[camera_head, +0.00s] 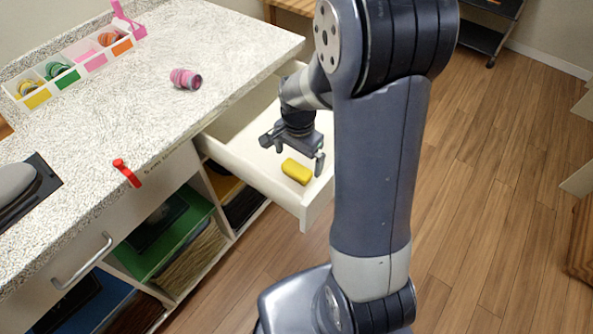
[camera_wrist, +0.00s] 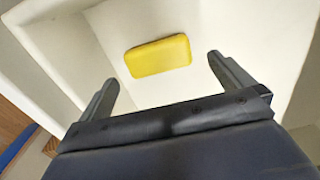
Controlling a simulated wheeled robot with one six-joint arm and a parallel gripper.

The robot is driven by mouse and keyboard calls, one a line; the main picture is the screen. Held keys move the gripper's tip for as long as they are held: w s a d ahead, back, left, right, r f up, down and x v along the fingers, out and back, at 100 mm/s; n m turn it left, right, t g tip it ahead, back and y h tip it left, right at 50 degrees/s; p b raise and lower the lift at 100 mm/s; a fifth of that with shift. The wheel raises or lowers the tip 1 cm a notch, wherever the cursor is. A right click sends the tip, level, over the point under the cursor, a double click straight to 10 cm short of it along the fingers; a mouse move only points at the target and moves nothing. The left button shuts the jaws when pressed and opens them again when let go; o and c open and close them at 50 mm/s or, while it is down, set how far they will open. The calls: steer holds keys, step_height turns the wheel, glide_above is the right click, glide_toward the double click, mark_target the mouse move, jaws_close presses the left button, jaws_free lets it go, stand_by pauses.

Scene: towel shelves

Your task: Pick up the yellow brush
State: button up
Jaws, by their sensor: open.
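The yellow brush (camera_head: 297,171) is a small rounded block lying on the floor of the open white drawer (camera_head: 250,180), near its front. In the wrist view the yellow brush (camera_wrist: 158,56) lies beyond the fingertips, about midway between them from side to side. No bristles show. My gripper (camera_head: 300,162) is over the drawer, open and empty, with its fingers pointing down toward the brush. In the wrist view my gripper (camera_wrist: 163,75) shows one finger at each side, both apart from the brush.
The drawer walls stand close around my gripper. The speckled counter (camera_head: 130,110) holds a pink roll (camera_head: 186,79), a red item (camera_head: 127,172) at its edge and a white divided tray (camera_head: 78,73). Shelves with a green bin (camera_head: 165,235) are below.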

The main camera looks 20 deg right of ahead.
mark_target(298, 166)
step_height(298, 166, down, 5)
steer(key=shift+s+r, duration=0.1)
steer(key=shift+r, duration=0.1)
steer(key=shift+a, duration=0.1)
steer(key=c, duration=1.1)
steer(key=shift+r, duration=0.15)
step_height(298, 166, up, 10)
steer(key=shift+f+p, duration=0.1)
steer(key=shift+p, duration=0.2)
steer(key=shift+c, duration=0.2)
